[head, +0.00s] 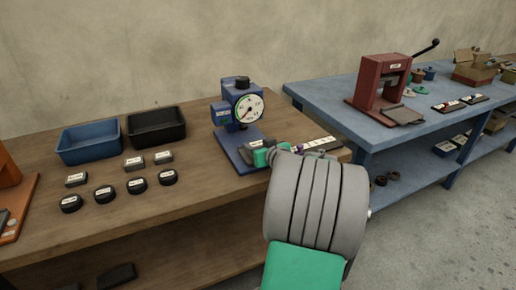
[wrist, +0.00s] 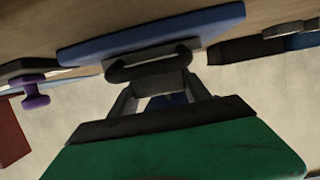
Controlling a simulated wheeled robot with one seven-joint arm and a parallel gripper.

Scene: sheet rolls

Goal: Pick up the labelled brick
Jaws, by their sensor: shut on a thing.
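My gripper (head: 258,155) is at the base of the blue dial gauge stand (head: 241,110), at the table's right part. In the wrist view my gripper (wrist: 154,66) is shut on a grey block (wrist: 160,82), which looks like a brick. The blue base (wrist: 215,24) of the stand lies close beyond it. Whether the block touches the base I cannot tell, and no label on it is readable.
A blue bin (head: 90,155) and a black bin (head: 157,140) stand behind. A strip with small items (head: 318,143) lies right of the gauge. A blue bench (head: 345,100) with a red press (head: 377,85) stands further right.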

